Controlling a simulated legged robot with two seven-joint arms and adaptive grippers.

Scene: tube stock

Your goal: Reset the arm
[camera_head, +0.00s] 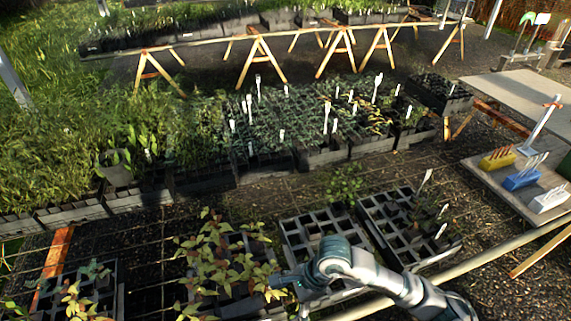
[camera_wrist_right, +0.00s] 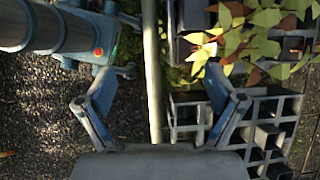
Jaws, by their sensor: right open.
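My right arm comes in from the bottom right of the head view, bends, and reaches down to the left. Its gripper (camera_head: 284,284) is partly hidden by the arm and hangs by a leafy reddish-green seedling tray (camera_head: 228,262). In the right wrist view the right gripper (camera_wrist_right: 160,78) has its two fingers wide apart, with nothing held between them. A dark cylindrical link of mine with a blue end and a red button (camera_wrist_right: 98,52) shows at the upper left there. That end may be my left gripper; its jaw state is unclear. The head view shows no left gripper.
A pale rail (camera_wrist_right: 152,70) crosses behind the open fingers; the rail (camera_head: 500,246) also crosses the head view's lower right. A dark cell tray (camera_head: 385,222) lies beyond the arm. Yellow, blue and white label holders (camera_head: 521,179) stand on the right bench. Plant trays fill the left.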

